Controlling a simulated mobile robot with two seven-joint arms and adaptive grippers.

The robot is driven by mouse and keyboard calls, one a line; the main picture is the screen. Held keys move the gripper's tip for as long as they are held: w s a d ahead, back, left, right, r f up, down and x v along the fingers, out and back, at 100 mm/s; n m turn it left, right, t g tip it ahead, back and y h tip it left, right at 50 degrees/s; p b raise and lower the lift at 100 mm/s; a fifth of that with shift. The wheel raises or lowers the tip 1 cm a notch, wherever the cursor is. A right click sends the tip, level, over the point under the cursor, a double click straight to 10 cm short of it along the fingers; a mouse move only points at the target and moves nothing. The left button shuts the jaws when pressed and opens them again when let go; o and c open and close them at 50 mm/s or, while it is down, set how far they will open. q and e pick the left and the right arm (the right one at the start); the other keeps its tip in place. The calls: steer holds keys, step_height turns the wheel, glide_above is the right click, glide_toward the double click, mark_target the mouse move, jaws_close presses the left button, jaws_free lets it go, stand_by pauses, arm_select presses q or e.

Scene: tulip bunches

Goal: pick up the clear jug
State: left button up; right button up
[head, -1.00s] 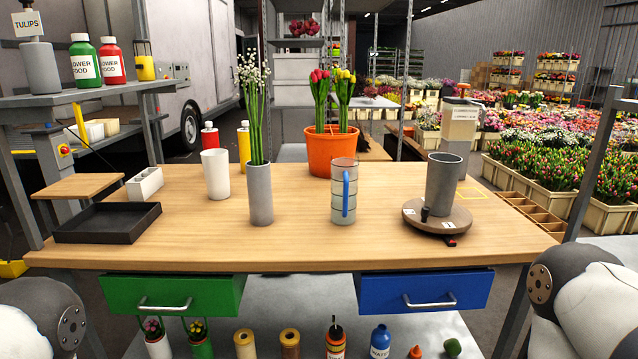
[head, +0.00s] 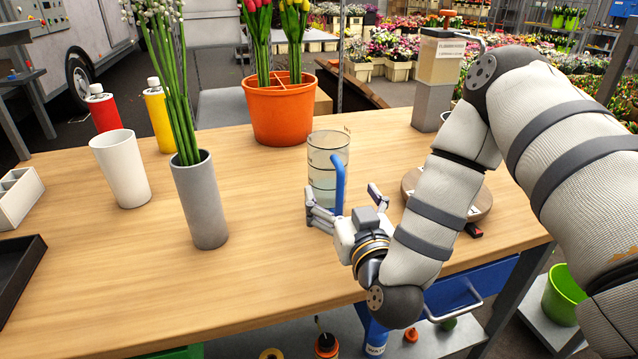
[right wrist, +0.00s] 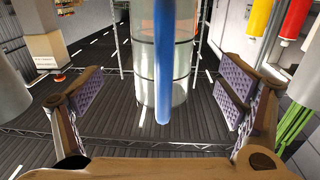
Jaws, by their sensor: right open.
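The clear jug (head: 321,178) stands upright on the wooden table, and its blue handle (head: 339,188) faces me. My right gripper (head: 343,203) is open at the handle's side of the jug, one finger left of the handle and the other to the right. In the right wrist view the jug (right wrist: 181,75) and the blue handle (right wrist: 163,70) lie between the two spread finger pads (right wrist: 162,95). Both pads look apart from the handle. Part of the jug's lower body is hidden behind the handle and gripper. My left gripper is out of view.
A grey vase (head: 201,205) with white flowers and a white cup (head: 121,170) stand to the left. An orange pot (head: 280,112) of tulips is behind the jug. A round turntable (head: 412,182) is partly hidden by my arm.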

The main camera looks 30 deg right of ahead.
mark_target(333, 183)
steer(key=x, duration=0.2)
steer(key=b+x, duration=0.1)
steer(key=x, duration=0.1)
steer(key=f+b+x, duration=0.1)
steer(key=x, duration=0.2)
steer(key=shift+a, duration=0.15)
steer(key=shift+w+r, duration=0.2)
steer(key=shift+w, duration=0.1)
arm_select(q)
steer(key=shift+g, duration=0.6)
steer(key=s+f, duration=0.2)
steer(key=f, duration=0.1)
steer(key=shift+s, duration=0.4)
arm_select(e)
steer(key=shift+r, duration=0.15)
steer(key=c, duration=1.6)
